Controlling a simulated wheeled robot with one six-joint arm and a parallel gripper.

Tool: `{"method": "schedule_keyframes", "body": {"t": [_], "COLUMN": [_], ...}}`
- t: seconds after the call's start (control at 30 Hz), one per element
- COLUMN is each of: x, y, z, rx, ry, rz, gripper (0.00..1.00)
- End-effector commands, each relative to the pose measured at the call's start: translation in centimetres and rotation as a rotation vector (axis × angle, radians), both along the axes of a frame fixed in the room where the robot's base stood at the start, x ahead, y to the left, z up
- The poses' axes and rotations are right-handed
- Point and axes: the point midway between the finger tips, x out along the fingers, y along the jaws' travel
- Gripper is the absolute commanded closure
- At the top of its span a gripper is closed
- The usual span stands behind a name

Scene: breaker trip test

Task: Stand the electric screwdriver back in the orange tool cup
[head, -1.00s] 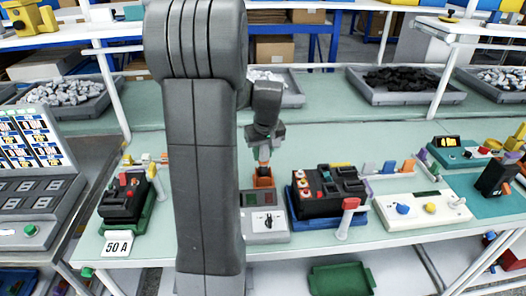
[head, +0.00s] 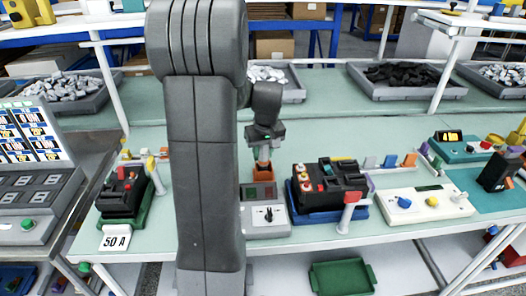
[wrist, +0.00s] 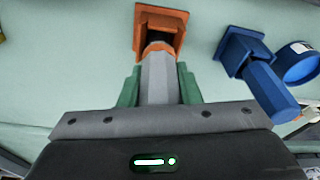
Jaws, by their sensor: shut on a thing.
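The electric screwdriver (wrist: 158,78) shows a grey body between the green fingers of my gripper (wrist: 158,88), which is shut on it. In the wrist view it points at the dark mouth of the orange tool cup (wrist: 172,20) and overlaps it. I cannot tell how far the tip is inside. In the head view my gripper (head: 263,152) is straight above the orange cup (head: 263,169), which stands on the bench behind a grey switch panel (head: 264,222). Much of the screwdriver is hidden by the jaws.
A blue holder with a blue piece (wrist: 268,88) stands right of the cup in the wrist view. A black breaker on a blue base (head: 330,190) stands to the right. Another breaker (head: 122,195) is on the left. Green bench space behind the cup is clear.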

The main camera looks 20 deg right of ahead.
Motion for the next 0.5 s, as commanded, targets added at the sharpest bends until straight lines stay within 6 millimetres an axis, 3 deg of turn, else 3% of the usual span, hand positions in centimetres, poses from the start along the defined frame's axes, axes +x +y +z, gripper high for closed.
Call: {"method": "schedule_keyframes", "body": {"t": [0.03,0.07,0.17,0.5], "x": [0.02,0.03,0.02,-0.04], "y": [-0.01,-0.02,-0.01,-0.01], "z": [-0.15,-0.04,-0.02,0.19], "rx": [-0.001,-0.001,-0.001,0.000], "ry": [-0.001,-0.001,-0.001,-0.001], "rz": [0.000,0.000,0.000,0.000], "gripper": [1.00,0.64,0.44,0.44]}}
